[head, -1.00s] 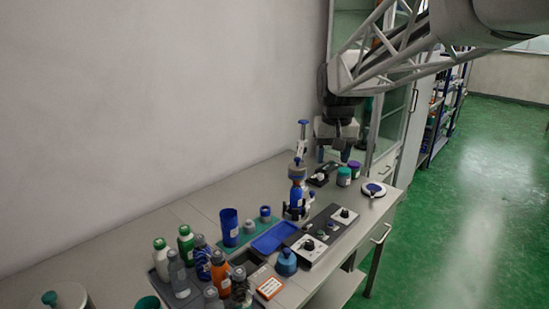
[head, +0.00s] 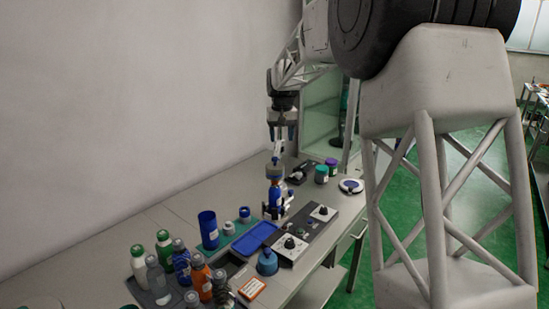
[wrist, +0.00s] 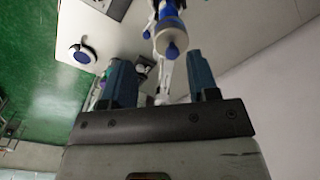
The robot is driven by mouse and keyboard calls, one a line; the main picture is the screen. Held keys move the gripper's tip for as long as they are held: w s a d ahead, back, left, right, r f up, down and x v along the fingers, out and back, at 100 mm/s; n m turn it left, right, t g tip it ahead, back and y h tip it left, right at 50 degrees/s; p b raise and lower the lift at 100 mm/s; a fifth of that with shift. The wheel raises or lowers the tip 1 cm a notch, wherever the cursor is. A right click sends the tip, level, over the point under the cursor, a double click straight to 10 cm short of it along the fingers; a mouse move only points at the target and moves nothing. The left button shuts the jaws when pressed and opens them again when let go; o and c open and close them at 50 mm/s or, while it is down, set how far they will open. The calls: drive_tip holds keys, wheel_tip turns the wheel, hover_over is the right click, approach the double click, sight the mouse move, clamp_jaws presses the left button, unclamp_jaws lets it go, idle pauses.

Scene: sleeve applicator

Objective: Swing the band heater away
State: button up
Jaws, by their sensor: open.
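The sleeve applicator (head: 276,212) stands on the bench as a white and blue stand. A tan-grey ring (head: 274,171), which looks like the band heater, sits around or just above the top of a blue bottle (head: 273,196); I cannot tell which. A white and blue upright part (head: 277,151) rises above it. My gripper (head: 282,138) is open and empty, above this upright part; contact is not clear. In the wrist view, my two blue fingers (wrist: 158,62) are apart, and the tan-grey ring (wrist: 173,40) is beyond them near the top.
A blue tray (head: 255,238), a control panel (head: 305,236) and several bottles (head: 180,262) stand in front of the applicator. Jars (head: 322,173) and a round white device (head: 351,186) are to its right. The wall is close behind. My arm structure covers the right side.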

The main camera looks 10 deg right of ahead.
hover_over(275, 157)
wheel_tip(275, 157, down, 4)
drive_tip(key=shift+r, duration=0.1)
drive_tip(key=shift+f, duration=0.2)
drive_tip(key=shift+f, duration=3.8)
clamp_jaws()
